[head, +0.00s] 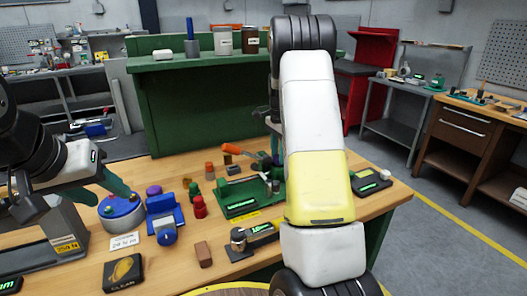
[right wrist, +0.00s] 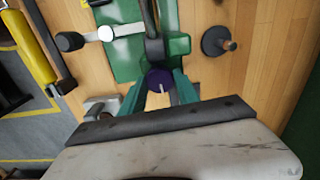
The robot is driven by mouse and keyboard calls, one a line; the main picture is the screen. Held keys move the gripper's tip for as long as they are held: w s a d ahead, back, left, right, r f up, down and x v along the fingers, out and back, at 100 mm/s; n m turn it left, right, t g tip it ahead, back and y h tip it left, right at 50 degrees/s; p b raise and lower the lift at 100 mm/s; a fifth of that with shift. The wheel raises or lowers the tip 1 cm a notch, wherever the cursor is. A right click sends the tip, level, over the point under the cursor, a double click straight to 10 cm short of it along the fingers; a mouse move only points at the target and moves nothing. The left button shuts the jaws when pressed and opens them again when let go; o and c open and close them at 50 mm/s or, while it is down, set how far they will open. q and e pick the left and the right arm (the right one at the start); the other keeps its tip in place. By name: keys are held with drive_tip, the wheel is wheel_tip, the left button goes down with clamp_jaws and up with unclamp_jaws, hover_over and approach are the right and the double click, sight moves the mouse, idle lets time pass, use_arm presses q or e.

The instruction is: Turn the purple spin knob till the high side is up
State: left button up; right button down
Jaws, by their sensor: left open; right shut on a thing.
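The purple spin knob (right wrist: 158,79) shows in the right wrist view as a dark purple round piece with a pale pointer line. It sits at the end of a dark shaft above a green plate (right wrist: 124,59). My right gripper (right wrist: 160,91) is shut on the knob, with one teal finger on either side. In the head view my right arm hides this gripper and the knob. My left gripper (head: 112,196) is open, with teal fingers over the round blue piece (head: 122,207) at the left. I cannot tell which side of the knob is high.
A white-and-grey handle (right wrist: 112,32) and a dark round-ended post (right wrist: 217,41) flank the held knob. The wooden bench (head: 225,270) carries red and green buttons, a blue block (head: 165,211), a brown block (head: 203,254) and a green-based device (head: 240,203). A green shelf (head: 190,110) stands behind.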

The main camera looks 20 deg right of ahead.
drive_tip(key=shift+w+r+m, duration=0.1)
drive_tip(key=shift+m, duration=0.3)
drive_tip(key=c, duration=0.9)
unclamp_jaws()
wheel_tip(320, 180, up, 8)
drive_tip(key=shift+f, duration=0.2)
